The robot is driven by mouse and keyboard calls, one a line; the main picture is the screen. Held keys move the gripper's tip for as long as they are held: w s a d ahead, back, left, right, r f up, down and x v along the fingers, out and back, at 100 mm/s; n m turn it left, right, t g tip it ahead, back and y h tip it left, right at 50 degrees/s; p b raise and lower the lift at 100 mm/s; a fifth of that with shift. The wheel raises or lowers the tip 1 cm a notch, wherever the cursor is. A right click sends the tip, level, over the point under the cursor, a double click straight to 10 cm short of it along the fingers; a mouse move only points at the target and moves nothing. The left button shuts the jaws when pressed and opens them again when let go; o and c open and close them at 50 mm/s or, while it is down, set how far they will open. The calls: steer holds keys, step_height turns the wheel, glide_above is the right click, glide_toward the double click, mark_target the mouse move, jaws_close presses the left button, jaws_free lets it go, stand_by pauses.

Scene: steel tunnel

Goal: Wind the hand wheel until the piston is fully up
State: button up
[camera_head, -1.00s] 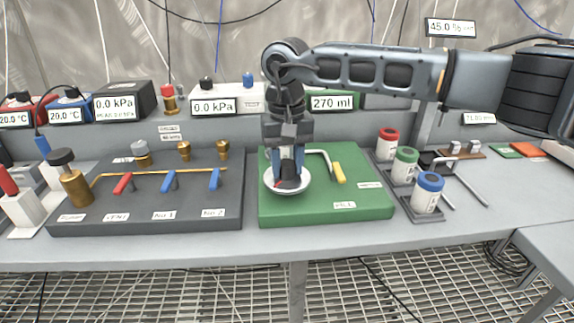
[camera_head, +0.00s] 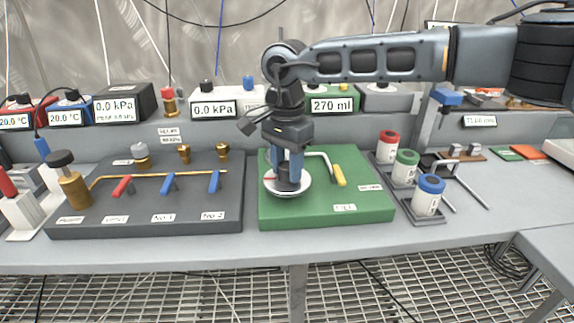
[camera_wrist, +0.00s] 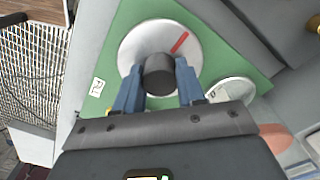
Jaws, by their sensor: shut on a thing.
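The hand wheel (camera_head: 303,186) is a white disc with a dark knob (camera_wrist: 160,76) at its middle, on a green base (camera_head: 330,210). My gripper (camera_head: 288,178) points down over the wheel, its blue fingers shut on the dark knob, seen in the wrist view (camera_wrist: 160,88). A red mark (camera_wrist: 180,42) on the disc lies beyond the knob in the wrist view. A second round, pale face (camera_wrist: 232,91) sits beside the wheel on the green base; I cannot tell if it belongs to the piston, which I cannot pick out. A display (camera_head: 332,105) behind reads 270 ml.
A bent rod with a yellow grip (camera_head: 339,175) stands right of the wheel. A rack of red, green and blue-capped jars (camera_head: 428,195) is farther right. A dark valve panel (camera_head: 150,205) lies to the left. The bench front edge is clear.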

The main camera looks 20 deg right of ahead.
mark_target(287, 165)
steer(key=m, duration=0.4)
steer(key=shift+m, duration=0.3)
steer(key=m, duration=0.4)
steer(key=shift+m, duration=0.3)
steer(key=m, duration=0.4)
steer(key=shift+p, duration=0.35)
steer(key=shift+m, duration=2.1)
steer(key=o, duration=1)
steer(key=shift+o, duration=0.2)
steer(key=shift+r, duration=3.9)
